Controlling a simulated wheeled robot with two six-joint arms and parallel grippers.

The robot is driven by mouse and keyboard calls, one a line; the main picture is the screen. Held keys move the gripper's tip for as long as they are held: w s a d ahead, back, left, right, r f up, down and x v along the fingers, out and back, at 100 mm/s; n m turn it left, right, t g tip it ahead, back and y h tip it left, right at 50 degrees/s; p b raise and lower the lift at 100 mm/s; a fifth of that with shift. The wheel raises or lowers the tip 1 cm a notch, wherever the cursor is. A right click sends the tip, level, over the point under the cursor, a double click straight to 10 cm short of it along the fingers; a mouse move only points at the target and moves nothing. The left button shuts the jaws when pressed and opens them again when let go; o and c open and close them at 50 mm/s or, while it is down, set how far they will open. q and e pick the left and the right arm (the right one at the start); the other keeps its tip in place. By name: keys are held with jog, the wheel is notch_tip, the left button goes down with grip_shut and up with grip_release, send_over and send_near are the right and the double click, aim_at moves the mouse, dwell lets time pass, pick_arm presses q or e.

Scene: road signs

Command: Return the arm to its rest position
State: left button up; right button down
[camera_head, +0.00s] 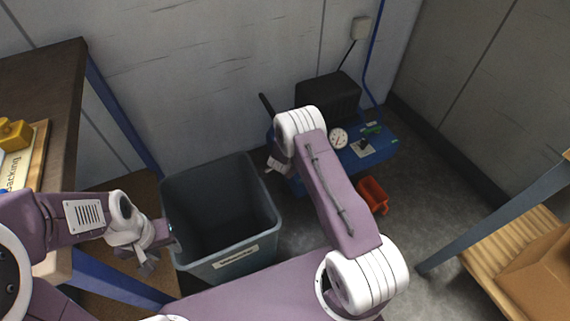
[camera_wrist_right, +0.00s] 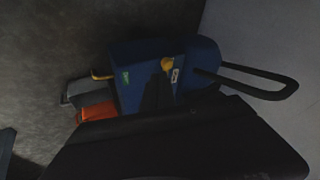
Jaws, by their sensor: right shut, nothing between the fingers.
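My right arm (camera_head: 325,190) reaches up across the middle of the head view and bends at a white joint in front of the blue compressor (camera_head: 372,150). My right gripper is mostly hidden behind that joint; only a pale bit of the wrist end (camera_head: 274,164) shows beside the bin. The right wrist view looks onto a blue machine (camera_wrist_right: 190,72), with a dark narrow shape in front of it. My left gripper (camera_head: 148,260) hangs at the left, close to the bin's left wall; its fingers are small and their gap is unclear.
A grey bin (camera_head: 225,262) with a label stands open, its inside dark. A wooden workbench (camera_head: 40,85) is at the left, a wooden shelf (camera_head: 490,262) with a cardboard box (camera_head: 545,275) at the right. A red-orange container (camera_head: 372,195) sits on the floor by the compressor.

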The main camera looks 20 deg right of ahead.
dwell(0.4)
jog(key=w+a+r+t, duration=0.1)
jog(key=w+r, duration=0.2)
jog(key=r, duration=0.6)
jog(key=w+r+t, duration=0.2)
jog(key=r, duration=0.8)
jog(key=s+a+r+n+y, duration=0.2)
jog(key=s+a+r+n, duration=0.15)
jog(key=s+r, duration=0.3)
jog(key=s+f+n+g, duration=0.2)
jog(key=s+n+g, duration=0.15)
jog(key=s, duration=0.55)
jog(key=s+f+n+g+y, duration=0.15)
jog(key=s+n, duration=0.25)
jog(key=s, duration=0.5)
jog(key=s+f+n+g+h, duration=0.1)
jog(key=s+n+g, duration=0.2)
jog(key=s, duration=0.7)
notch_tip(320, 180, up, 31)
jog(key=w+a+p, duration=0.1)
jog(key=p, duration=2.9)
jog(key=shift+f+p, duration=0.15)
jog(key=shift+p, duration=0.15)
jog(key=shift+y, duration=0.25)
